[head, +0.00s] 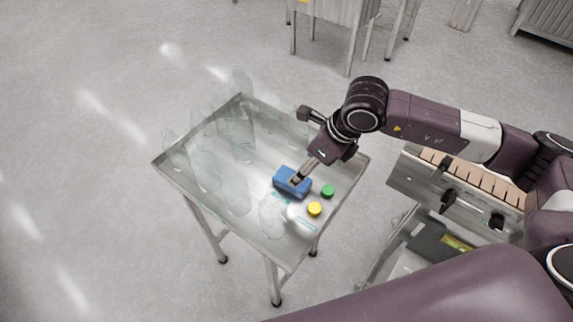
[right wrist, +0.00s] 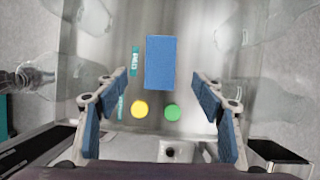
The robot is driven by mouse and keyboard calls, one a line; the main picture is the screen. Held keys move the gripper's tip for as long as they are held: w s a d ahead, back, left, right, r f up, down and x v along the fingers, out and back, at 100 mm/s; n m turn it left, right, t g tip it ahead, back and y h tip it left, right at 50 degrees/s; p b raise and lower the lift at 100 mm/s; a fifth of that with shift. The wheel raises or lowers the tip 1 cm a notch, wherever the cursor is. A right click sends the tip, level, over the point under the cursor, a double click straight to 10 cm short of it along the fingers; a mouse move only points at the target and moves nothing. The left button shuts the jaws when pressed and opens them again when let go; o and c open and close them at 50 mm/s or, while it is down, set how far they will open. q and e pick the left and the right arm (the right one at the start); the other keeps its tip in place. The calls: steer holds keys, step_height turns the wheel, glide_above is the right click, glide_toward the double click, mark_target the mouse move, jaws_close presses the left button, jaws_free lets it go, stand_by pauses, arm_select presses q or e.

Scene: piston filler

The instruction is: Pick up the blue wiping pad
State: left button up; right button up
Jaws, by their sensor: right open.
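The blue wiping pad (head: 285,184) is a rectangular block lying on the metal table (head: 180,172). In the right wrist view the pad (right wrist: 160,62) is centred left to right between my fingers, a little beyond their tips. My right gripper (head: 297,180) comes in from the right and hangs over the pad, covering part of it in the head view. In the right wrist view my right gripper (right wrist: 164,92) is open, with nothing between its blue-lined fingers. My left gripper is not in view.
A yellow cap (head: 314,209) and a green cap (head: 327,191) lie close to the pad. Several clear bottles (head: 241,138) stand or lie on the table, hard to see. A conveyor-like machine (head: 470,178) is at the right.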

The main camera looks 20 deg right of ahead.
mark_target(280, 178)
steer(key=shift+w+a+f+p, duration=0.15)
steer(key=shift+w+f, duration=0.1)
steer(key=shift+f, duration=0.15)
steer(key=shift+w+a+f+p, duration=0.15)
steer(key=shift+w+f, duration=0.1)
steer(key=shift+f, duration=0.15)
steer(key=shift+s+a+f+p, duration=0.15)
steer(key=shift+f+p, duration=0.35)
steer(key=shift+p+x, duration=0.75)
steer(key=shift+x, duration=0.35)
steer(key=shift+w+x, duration=0.2)
steer(key=shift+x, duration=0.9)
steer(key=shift+f, duration=0.15)
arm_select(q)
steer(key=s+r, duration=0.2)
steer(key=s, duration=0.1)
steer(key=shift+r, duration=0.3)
arm_select(e)
steer(key=shift+f, duration=0.15)
arm_select(q)
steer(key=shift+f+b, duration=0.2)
steer(key=shift+b, duration=0.2)
arm_select(e)
steer(key=shift+f, duration=0.1)
